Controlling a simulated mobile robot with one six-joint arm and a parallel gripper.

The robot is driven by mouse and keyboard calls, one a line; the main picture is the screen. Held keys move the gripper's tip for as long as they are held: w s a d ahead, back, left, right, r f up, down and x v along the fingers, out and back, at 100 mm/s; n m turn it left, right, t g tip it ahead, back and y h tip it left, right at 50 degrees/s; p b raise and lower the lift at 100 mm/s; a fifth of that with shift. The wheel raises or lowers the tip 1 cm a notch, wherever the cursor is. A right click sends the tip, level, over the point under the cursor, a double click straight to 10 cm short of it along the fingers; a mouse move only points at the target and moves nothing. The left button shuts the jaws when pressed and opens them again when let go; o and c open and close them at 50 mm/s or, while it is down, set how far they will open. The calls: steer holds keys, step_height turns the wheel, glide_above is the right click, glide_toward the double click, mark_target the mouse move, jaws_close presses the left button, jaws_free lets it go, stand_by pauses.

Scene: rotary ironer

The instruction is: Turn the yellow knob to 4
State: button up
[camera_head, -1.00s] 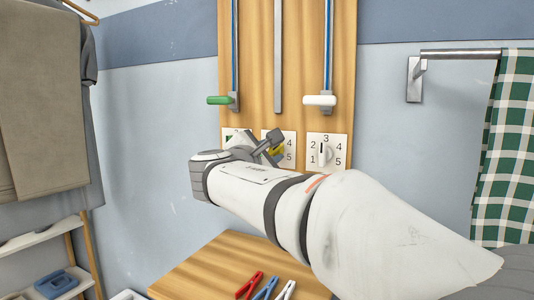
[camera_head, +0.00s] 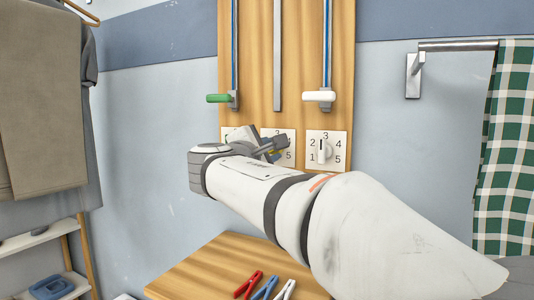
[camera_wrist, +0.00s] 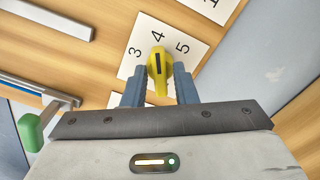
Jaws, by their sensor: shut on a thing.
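The yellow knob (camera_wrist: 158,67) sits on a white dial plate (camera_wrist: 185,35) fixed to the wooden board. The numbers 3, 4 and 5 show around it in the wrist view. The dark mark on the knob points at or very near the 4. My gripper (camera_wrist: 159,77) is shut on the knob, one blue-grey finger on each side. In the head view my gripper (camera_head: 273,144) hides most of the knob and part of its plate (camera_head: 289,137).
To the right is a plate with a white knob (camera_head: 324,151). A green-handled lever (camera_head: 218,98) and a white-handled lever (camera_head: 319,96) are above. Several pegs, including a red one (camera_head: 249,285), lie on the wooden table (camera_head: 205,265) below.

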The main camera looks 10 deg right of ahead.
steer(key=o, duration=0.7)
steer(key=shift+w+d, duration=0.1)
steer(key=p+v, duration=0.1)
steer(key=v, duration=0.7)
steer(key=shift+p, duration=0.4)
